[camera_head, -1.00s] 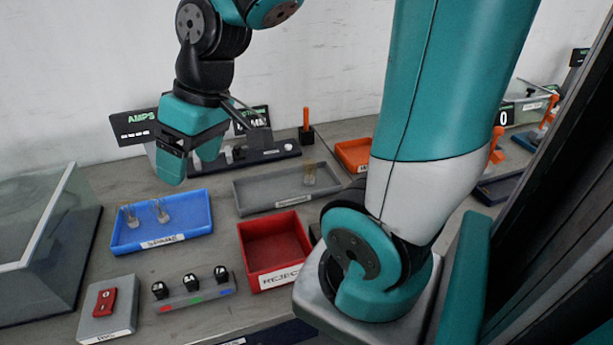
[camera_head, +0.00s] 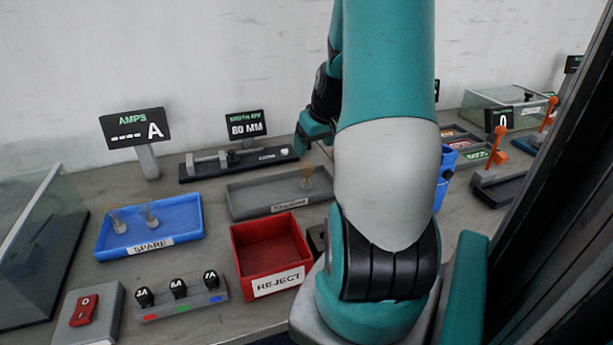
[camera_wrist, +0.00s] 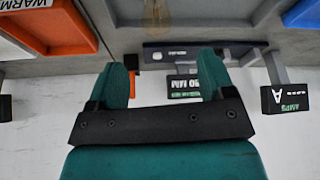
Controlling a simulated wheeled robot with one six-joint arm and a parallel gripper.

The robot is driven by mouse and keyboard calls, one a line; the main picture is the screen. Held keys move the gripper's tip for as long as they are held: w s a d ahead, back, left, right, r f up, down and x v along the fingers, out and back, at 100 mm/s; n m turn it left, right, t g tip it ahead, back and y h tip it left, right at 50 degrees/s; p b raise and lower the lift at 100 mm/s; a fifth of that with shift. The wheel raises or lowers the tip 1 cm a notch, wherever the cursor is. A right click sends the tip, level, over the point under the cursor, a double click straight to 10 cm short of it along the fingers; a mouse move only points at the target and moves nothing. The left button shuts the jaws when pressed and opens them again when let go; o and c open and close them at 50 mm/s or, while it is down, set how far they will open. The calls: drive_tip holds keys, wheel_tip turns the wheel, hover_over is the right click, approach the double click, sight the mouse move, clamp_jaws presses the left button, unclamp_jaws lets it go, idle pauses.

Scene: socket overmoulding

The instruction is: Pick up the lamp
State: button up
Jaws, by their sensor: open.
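A clear lamp with a yellowish tint (camera_head: 307,178) stands at the far right end of the grey tray (camera_head: 250,206). It shows blurred at the top edge of the wrist view (camera_wrist: 157,12). Two more small clear lamps stand in the blue SPARE tray, a left one (camera_head: 117,222) and a right one (camera_head: 151,216). My gripper (camera_head: 314,132) is behind the grey tray, partly hidden by my arm. In the wrist view its two teal fingers (camera_wrist: 163,80) are wide apart with nothing between them.
The blue tray (camera_head: 178,212), red REJECT bin (camera_head: 268,276) and fuse-like knobs (camera_head: 179,288) stand in front. A dark measuring bench (camera_head: 240,164) lies behind the grey tray, with two displays (camera_head: 135,128) (camera_head: 247,123). An orange tray shows in the wrist view (camera_wrist: 55,28).

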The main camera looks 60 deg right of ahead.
sight(308, 163)
drive_tip(key=x, duration=0.5)
drive_tip(key=shift+w+f, duration=0.1)
drive_tip(key=shift+f, duration=0.2)
drive_tip(key=shift+d+p+x, duration=0.2)
drive_tip(key=shift+x, duration=1.15)
drive_tip(key=shift+d+p+x, duration=0.15)
drive_tip(key=shift+d+x, duration=0.05)
drive_tip(key=shift+x, duration=1.15)
drive_tip(key=shift+r, duration=0.1)
drive_tip(key=c, duration=1)
